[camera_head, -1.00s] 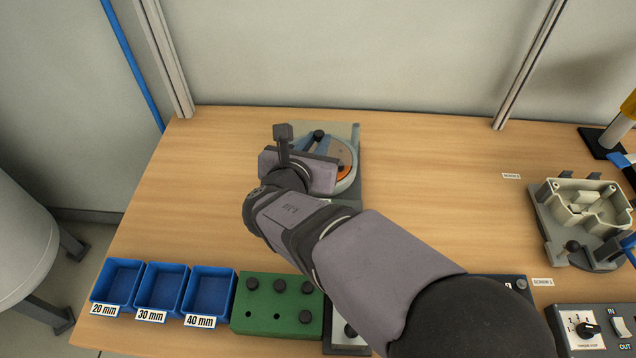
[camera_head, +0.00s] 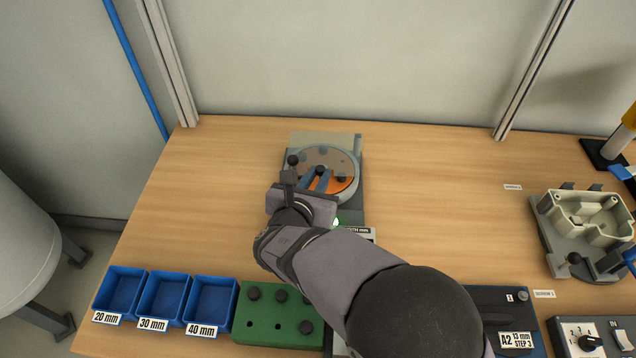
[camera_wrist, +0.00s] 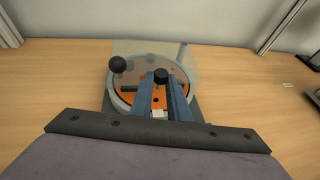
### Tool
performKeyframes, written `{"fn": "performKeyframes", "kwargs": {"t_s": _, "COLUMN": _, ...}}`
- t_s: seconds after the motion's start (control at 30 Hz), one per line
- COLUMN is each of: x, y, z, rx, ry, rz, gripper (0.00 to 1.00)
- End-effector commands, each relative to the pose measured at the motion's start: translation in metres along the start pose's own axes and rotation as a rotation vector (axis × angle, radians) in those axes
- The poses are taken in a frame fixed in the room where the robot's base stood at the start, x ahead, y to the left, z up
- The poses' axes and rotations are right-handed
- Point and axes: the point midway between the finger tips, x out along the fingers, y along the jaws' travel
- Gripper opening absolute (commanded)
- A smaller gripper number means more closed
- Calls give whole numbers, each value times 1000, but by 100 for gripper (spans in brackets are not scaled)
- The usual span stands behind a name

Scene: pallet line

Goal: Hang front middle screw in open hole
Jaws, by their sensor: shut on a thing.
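My gripper (camera_head: 318,180) has blue fingers shut on a black-headed screw (camera_wrist: 162,75). It is over the near part of the round fixture (camera_head: 351,164), which has a grey ring and an orange face with small dark holes. The fixture also shows in the wrist view (camera_wrist: 112,97). The fingers hide the screw's lower end, so I cannot tell whether it is above a hole or in one. The green screw block (camera_head: 243,334) has black-headed screws in it; its front left and front middle holes are empty.
A black ball knob (camera_wrist: 117,65) stands left of the fingers in the wrist view. Blue bins (camera_head: 212,303) stand left of the green block. A beige housing (camera_head: 585,222) sits on a fixture at the right. The table between is clear.

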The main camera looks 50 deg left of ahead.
Motion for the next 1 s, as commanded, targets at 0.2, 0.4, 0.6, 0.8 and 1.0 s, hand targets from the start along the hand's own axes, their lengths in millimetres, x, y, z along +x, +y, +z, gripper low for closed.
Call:
{"fn": "performKeyframes", "kwargs": {"t_s": 0.2, "x": 9, "y": 0, "z": -22, "rx": -2, "ry": 1, "rz": 0, "gripper": 0}}
{"fn": "performKeyframes", "kwargs": {"t_s": 0.4, "x": 10, "y": 0, "z": -24, "rx": 0, "ry": 0, "rz": 0, "gripper": 0}}
{"fn": "performKeyframes", "kwargs": {"t_s": 0.6, "x": 11, "y": 0, "z": -26, "rx": 0, "ry": 0, "rz": 0, "gripper": 0}}
{"fn": "performKeyframes", "kwargs": {"t_s": 0.8, "x": 13, "y": 0, "z": -31, "rx": 0, "ry": 0, "rz": 0, "gripper": 0}}
{"fn": "performKeyframes", "kwargs": {"t_s": 1.0, "x": 14, "y": 0, "z": -35, "rx": 0, "ry": 1, "rz": 0, "gripper": 0}}
